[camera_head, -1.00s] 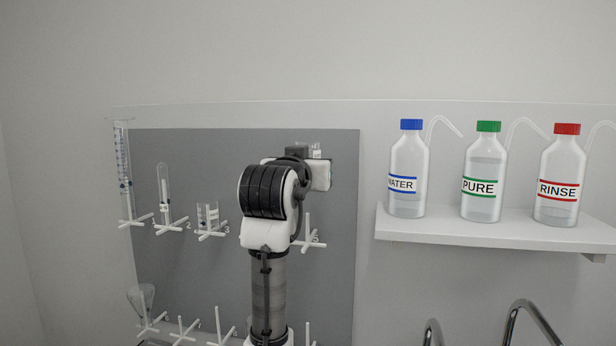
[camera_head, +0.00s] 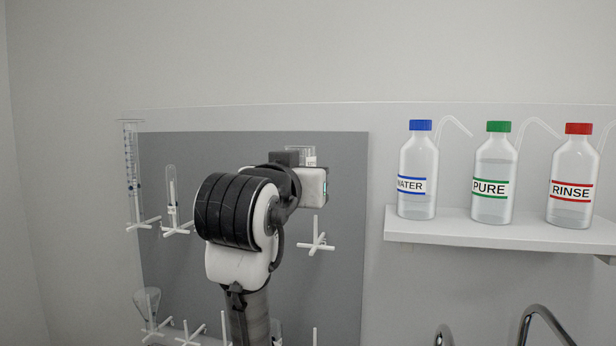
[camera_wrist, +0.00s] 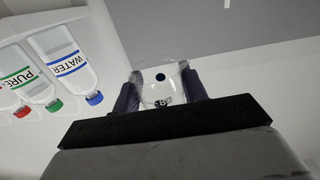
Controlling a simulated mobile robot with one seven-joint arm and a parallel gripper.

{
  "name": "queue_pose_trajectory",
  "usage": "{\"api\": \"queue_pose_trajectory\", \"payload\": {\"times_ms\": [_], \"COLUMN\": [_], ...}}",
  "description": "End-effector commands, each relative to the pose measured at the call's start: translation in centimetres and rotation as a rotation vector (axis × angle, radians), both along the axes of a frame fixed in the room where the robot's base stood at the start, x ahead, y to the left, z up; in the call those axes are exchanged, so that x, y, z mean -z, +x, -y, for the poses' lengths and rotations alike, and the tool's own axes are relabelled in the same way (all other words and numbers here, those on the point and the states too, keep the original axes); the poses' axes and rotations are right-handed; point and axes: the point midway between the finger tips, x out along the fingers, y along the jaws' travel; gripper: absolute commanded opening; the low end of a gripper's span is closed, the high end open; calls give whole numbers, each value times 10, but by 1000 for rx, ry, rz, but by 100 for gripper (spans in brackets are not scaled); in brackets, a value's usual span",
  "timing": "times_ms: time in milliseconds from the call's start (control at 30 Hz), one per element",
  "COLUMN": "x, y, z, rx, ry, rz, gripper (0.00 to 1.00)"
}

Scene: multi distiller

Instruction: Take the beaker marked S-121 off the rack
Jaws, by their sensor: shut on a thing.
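A clear glass beaker (camera_wrist: 160,82) sits between the two dark fingers of my gripper (camera_wrist: 161,93) in the wrist view. My gripper is shut on it. A dark round spot and some dark marking show on the glass; I cannot read the marking as S-121. In the head view the beaker's top (camera_head: 308,154) shows just above my gripper's body, with part of a white label. The grey rack board (camera_head: 345,200) is behind it. An empty white peg (camera_head: 318,240) is below and slightly right of my gripper. The fingers are hidden in the head view.
A graduated cylinder (camera_head: 131,165) and a test tube (camera_head: 172,190) hang on pegs at left. My arm covers the board's middle. WATER (camera_head: 417,172), PURE (camera_head: 494,172) and RINSE (camera_head: 573,178) bottles stand on a shelf (camera_head: 490,229) at right.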

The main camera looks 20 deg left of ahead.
Motion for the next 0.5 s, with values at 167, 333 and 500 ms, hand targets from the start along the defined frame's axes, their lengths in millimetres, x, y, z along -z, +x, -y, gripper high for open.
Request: {"api": "queue_pose_trajectory", "payload": {"times_ms": [167,333,500], "x": [0,0,-1], "y": [-28,-54,-79], "z": [0,0,-1], "rx": [-1,-1,-3], "ry": [2,1,1], "rz": [3,3,3], "gripper": [23,23,23]}}
